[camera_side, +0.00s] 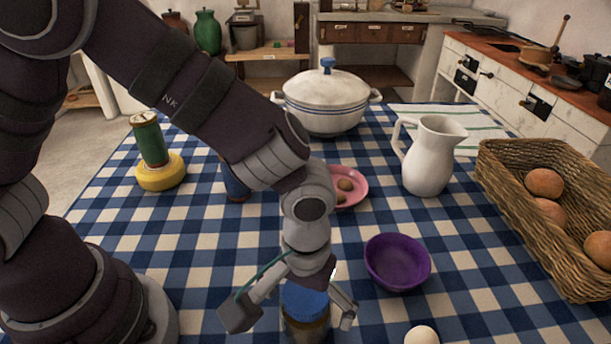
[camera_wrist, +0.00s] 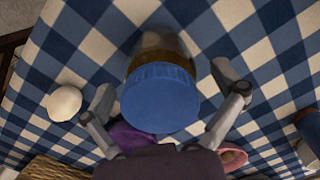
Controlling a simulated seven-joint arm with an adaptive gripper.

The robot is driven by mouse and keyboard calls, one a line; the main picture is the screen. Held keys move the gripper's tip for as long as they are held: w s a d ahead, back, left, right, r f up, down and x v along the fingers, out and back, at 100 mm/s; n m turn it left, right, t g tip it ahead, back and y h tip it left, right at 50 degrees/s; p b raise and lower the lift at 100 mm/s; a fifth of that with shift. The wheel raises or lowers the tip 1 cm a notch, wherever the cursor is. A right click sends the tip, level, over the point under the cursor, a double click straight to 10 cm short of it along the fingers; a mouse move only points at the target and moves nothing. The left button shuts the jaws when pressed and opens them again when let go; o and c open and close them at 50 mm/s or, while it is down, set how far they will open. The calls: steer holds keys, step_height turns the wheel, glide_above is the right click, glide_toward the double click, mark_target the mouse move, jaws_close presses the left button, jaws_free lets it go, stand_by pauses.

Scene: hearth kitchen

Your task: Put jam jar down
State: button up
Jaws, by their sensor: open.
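The jam jar, with a blue lid and dark amber contents, stands upright on the blue-and-white checked tablecloth in the side view (camera_side: 305,302). Its lower part is cut off by the picture's bottom edge. My gripper (camera_side: 292,312) is above and around the jar, with one finger on each side. In the wrist view the jar's blue lid (camera_wrist: 160,97) lies between the two open fingers (camera_wrist: 160,104). Gaps show between both fingers and the jar, so the jar is not gripped.
A purple bowl (camera_side: 397,262) and an egg (camera_side: 421,335) are to the right. A wicker basket (camera_side: 540,225), white jug (camera_side: 430,158), lidded pot (camera_side: 327,102) and pink plate (camera_side: 351,198) stand farther off. A green item sits on a yellow one (camera_side: 160,174) at left.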

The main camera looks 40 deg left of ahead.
step_height(320, 180, up, 12)
steer(key=shift+r, duration=0.1)
steer(key=s+a+r+m+t, duration=0.1)
steer(key=a+r+t, duration=0.1)
steer(key=a, duration=0.6)
steer(key=s+a+r+m+t, duration=0.1)
steer(key=a+r+m+t, duration=0.1)
steer(key=a, duration=0.7)
steer(key=shift+s+r+m+t, duration=0.15)
steer(key=shift+s+m+t, duration=0.2)
steer(key=shift+t, duration=0.45)
